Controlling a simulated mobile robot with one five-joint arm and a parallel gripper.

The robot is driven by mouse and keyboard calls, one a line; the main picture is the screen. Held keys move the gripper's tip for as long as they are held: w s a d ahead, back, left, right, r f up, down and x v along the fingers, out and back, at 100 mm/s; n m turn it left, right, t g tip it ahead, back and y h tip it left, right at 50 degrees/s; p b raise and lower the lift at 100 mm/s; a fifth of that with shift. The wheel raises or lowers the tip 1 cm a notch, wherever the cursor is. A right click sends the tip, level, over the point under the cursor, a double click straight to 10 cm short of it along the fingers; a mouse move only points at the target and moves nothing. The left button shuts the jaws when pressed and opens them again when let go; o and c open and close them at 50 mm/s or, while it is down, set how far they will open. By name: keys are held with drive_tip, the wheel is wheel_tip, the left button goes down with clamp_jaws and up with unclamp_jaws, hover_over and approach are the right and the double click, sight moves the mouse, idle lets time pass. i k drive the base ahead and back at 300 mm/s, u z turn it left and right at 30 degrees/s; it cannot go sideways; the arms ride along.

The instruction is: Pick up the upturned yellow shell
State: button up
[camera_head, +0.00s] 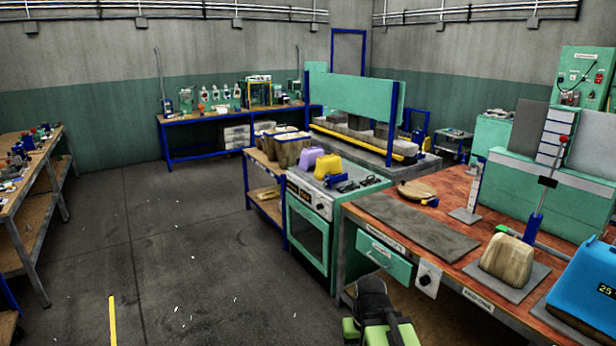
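A yellow shell (327,166) sits on top of the green oven-like cabinet (309,233), near the middle of the view. It is small here, and I cannot make out its underside or inside. A purple shell (309,158) stands close behind it to the left. Part of my arm, black and green, shows at the bottom edge, well in front of and below the shell. My gripper's fingertips cannot be made out, and nothing is seen held.
Dark tools (348,184) lie beside the yellow shell. The wooden bench (459,190) on the right holds a grey mat (415,223), a beige block (507,257) and a blue case (588,292). Brown containers (287,151) stand behind left. The floor (180,250) at left is mostly clear.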

sight(331, 164)
drive_tip(key=u, duration=0.25)
drive_tip(key=i, duration=2.05)
drive_tip(key=u, duration=0.3)
drive_tip(key=i, duration=3.2)
drive_tip(key=z, duration=0.15)
